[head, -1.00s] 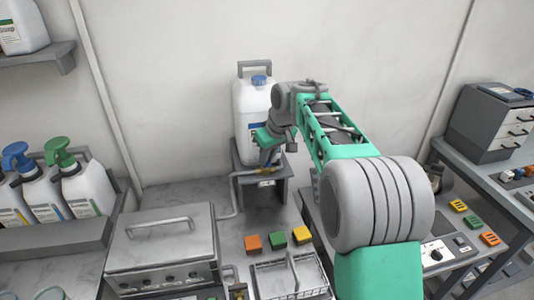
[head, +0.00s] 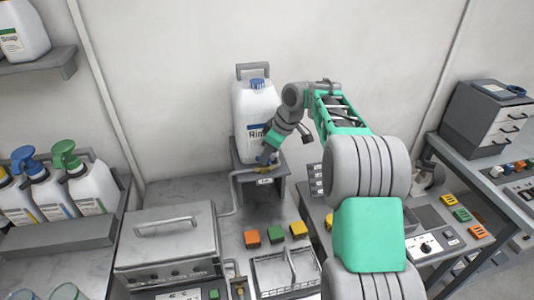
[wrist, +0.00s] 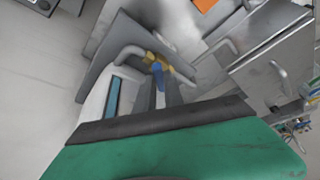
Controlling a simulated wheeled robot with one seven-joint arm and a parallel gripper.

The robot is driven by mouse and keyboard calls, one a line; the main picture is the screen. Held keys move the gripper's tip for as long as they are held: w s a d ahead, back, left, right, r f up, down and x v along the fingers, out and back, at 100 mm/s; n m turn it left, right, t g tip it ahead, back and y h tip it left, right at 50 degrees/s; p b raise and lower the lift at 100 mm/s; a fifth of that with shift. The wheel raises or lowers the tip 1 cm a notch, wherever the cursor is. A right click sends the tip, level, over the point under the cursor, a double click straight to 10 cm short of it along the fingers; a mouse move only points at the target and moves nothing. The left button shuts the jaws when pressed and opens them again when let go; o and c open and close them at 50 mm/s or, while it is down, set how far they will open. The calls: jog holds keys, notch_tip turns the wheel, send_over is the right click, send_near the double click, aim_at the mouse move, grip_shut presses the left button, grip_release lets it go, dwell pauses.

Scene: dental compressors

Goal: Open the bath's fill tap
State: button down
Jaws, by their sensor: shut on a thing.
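The tap is a brass fitting (head: 243,173) with a blue lever handle (wrist: 157,76), on a grey pipe at the front of a grey stand (head: 268,190). Its brass body (wrist: 155,60) also shows in the wrist view. A white jug (head: 254,110) with a blue cap stands on the stand. My gripper (wrist: 161,92) is shut on the blue handle, with one dark finger on each side of it. In the head view my gripper (head: 267,158) comes down at a slant from the upper right, and the fingertips partly hide the tap.
A steel bath with a lidded top (head: 165,232) stands at the front left. A wire basket (head: 285,272) and coloured blocks (head: 275,234) lie on the counter. Spray bottles (head: 60,190) stand on a left shelf. A control panel (head: 430,245) is at the right.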

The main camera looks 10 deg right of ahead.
jog(key=shift+r, duration=0.1)
jog(key=c, duration=1.4)
grip_release()
jog(key=shift+c, duration=0.2)
jog(key=v, duration=0.7)
jog(key=shift+r+p, duration=0.3)
jog(key=shift+p, duration=0.15)
jog(key=shift+d, duration=0.15)
